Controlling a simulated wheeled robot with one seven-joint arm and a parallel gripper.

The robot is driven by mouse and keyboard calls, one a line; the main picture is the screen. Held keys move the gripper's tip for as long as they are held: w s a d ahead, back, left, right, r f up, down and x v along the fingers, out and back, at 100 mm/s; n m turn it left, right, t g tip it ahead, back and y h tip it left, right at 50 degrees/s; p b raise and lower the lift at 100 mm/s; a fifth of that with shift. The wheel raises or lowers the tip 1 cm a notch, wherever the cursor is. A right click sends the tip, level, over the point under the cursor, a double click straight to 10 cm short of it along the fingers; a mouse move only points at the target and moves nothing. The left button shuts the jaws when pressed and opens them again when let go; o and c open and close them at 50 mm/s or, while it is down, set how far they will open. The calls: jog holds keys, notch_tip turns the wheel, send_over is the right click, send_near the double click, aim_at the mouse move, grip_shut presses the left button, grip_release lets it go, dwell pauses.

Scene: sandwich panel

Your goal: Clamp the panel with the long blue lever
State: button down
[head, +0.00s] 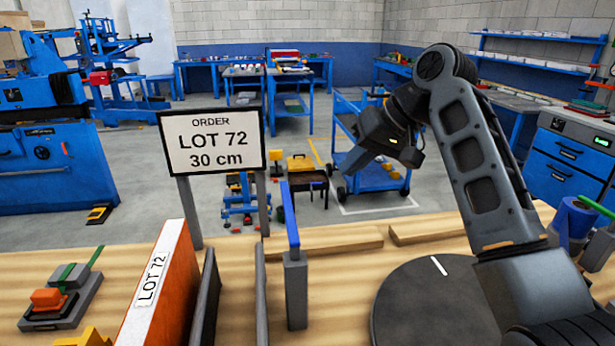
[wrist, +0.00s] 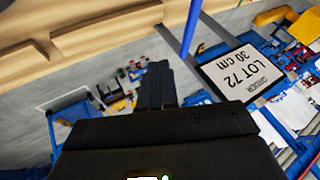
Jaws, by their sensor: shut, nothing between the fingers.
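The long blue lever (head: 289,216) stands nearly upright on a grey post (head: 296,285) at the bench's middle. It also shows at the top of the wrist view (wrist: 192,28). The orange panel (head: 155,300), with a white edge and a LOT 72 label, stands on edge to the left. Two dark upright plates (head: 206,305) (head: 261,295) stand between panel and post. My gripper (head: 349,168) is shut and empty, raised to the right of the lever and apart from it. Its closed fingers (wrist: 156,80) point away in the wrist view.
An order sign (head: 212,143) reading LOT 72, 30 cm stands behind the plates. A small clamp with a green lever (head: 62,295) sits at the left. Wooden strips (head: 325,243) lie along the bench's far edge. Blue parts (head: 575,220) stand at the right.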

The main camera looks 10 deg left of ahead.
aim_at(289, 215)
jog(key=shift+w, duration=0.35)
jog(key=w+a+f+p, duration=0.1)
jog(key=a+f+p, duration=0.2)
jog(key=a+f, duration=0.5)
jog(key=shift+a, duration=0.7)
jog(key=shift+w+a, duration=0.1)
